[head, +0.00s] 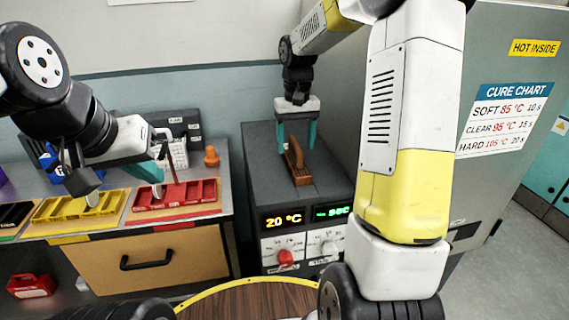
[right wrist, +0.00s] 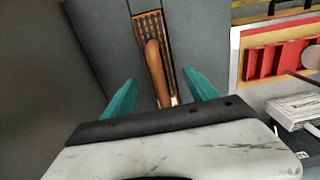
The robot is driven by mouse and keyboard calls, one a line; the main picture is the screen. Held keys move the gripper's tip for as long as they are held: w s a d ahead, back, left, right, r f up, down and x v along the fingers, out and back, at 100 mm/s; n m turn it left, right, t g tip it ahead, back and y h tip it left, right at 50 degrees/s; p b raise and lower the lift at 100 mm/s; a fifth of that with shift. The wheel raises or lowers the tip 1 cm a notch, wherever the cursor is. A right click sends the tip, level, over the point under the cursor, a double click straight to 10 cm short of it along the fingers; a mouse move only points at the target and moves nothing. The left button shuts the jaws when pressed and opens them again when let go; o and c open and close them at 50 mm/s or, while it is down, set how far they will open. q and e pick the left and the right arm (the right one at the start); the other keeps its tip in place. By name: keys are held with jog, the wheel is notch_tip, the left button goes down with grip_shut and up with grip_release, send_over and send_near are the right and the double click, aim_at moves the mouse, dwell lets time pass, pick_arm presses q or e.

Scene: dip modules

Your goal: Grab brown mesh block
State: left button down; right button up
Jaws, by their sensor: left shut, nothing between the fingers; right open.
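The brown mesh block (head: 300,176) sits on top of the dark grey unit, with a brown curved handle rising from it. It also shows in the right wrist view (right wrist: 139,28), with its handle between and beyond my fingers. My right gripper (head: 297,146) is open above the block, one teal finger on each side of the handle. In the right wrist view, the right gripper (right wrist: 160,98) shows gaps on both sides of the handle; I see no grip on it. My left gripper (head: 154,180) is shut and empty near the yellow and red trays.
The dark grey unit (head: 258,160) has lit displays and knobs in front. A yellow tray (head: 78,207) and a red tray (head: 176,196) lie on the left bench, with an orange object (head: 211,157) behind. A round wooden top (head: 255,305) is in front.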

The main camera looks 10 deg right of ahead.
aim_at(295, 158)
notch_tip(295, 158, down, 4)
jog(key=shift+w, duration=0.15)
grip_shut()
dwell(0.3)
